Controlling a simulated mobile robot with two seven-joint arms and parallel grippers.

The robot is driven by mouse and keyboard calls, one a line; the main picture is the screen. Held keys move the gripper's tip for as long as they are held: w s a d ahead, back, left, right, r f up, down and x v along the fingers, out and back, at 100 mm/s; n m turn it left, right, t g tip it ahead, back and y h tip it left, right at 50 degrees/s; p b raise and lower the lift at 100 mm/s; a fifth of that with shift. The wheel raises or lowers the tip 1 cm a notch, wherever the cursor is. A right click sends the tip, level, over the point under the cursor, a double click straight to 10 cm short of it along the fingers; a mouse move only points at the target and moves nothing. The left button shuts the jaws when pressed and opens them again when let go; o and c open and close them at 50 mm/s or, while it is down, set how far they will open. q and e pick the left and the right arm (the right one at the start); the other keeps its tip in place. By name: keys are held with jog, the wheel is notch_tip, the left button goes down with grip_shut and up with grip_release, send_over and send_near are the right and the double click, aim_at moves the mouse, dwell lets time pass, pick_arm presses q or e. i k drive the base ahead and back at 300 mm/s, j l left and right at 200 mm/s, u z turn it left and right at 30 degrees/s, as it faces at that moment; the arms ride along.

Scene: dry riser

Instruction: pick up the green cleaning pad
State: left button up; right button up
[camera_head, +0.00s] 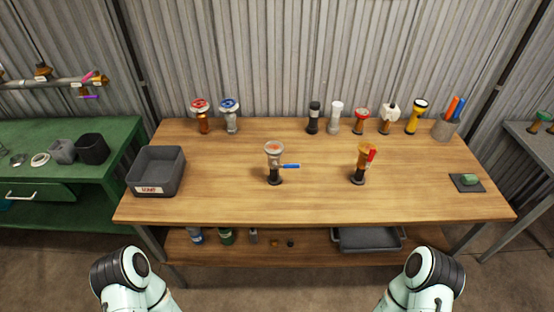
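My two arms show only as pale links with dark joints at the bottom edge, left and right. Neither gripper is in view, and neither arm touches the pad.
On the wooden table (220,207) stand a valve with a blue lever (274,165), a brass valve with a red handle (361,165), a grey bin (158,172) and several fittings at the back. A cup of markers (445,127) stands behind the pad. The front strip is clear.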

aim_at(466, 179)
jog(key=z, duration=1.6)
jog(key=i+l+u, duration=0.1)
jog(key=u, duration=0.25)
jog(key=l+u, duration=0.15)
jog(key=u, duration=0.2)
jog(key=i+l+u, duration=0.1)
jog(key=u, duration=0.25)
jog(key=l+u, duration=0.4)
jog(key=l, duration=0.7)
jog(key=i+l, duration=0.05)
